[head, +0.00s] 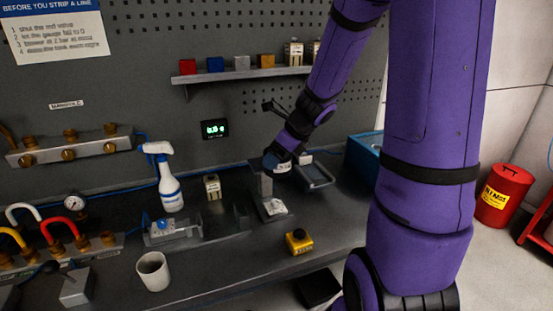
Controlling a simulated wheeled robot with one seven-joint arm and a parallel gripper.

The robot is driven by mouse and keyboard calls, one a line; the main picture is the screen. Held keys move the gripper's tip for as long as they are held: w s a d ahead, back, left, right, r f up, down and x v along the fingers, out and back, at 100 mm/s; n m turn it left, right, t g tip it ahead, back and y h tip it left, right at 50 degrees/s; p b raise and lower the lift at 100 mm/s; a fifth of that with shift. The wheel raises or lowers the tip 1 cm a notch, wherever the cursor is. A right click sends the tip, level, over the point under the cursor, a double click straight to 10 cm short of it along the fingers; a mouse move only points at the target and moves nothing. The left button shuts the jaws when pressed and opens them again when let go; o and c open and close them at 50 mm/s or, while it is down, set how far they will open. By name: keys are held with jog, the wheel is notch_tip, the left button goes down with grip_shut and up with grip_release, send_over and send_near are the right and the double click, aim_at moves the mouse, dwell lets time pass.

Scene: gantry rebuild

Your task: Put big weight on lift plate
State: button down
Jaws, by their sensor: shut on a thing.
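My gripper (277,163) is at the end of the purple arm, above the middle of the dark workbench. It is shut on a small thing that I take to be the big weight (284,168). Only a pale, labelled part of that thing shows; the gripper hides the rest. Just below stands a grey upright with a flat base (272,208) bearing a white label. This may be the lift plate, but I cannot tell for sure. The held thing looks close to the upright; whether they touch is unclear.
A grey tray (316,174) lies right of my gripper. A yellow button box (298,241) sits near the bench's front edge. A spray bottle (165,180), a small labelled block (212,187) and a white cup (153,271) stand left. A shelf (240,75) hangs behind.

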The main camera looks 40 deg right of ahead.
jog(key=w+d, duration=0.1)
jog(key=w, duration=0.3)
jog(key=w+d, duration=0.1)
jog(key=w, duration=0.3)
jog(key=w+d+f, duration=0.1)
jog(key=w+d, duration=0.1)
jog(key=w, duration=0.2)
jog(key=shift+w, duration=0.4)
jog(key=shift+f, duration=1.7)
jog(key=shift+f, duration=0.1)
grip_release()
jog(key=shift+s+f, duration=0.15)
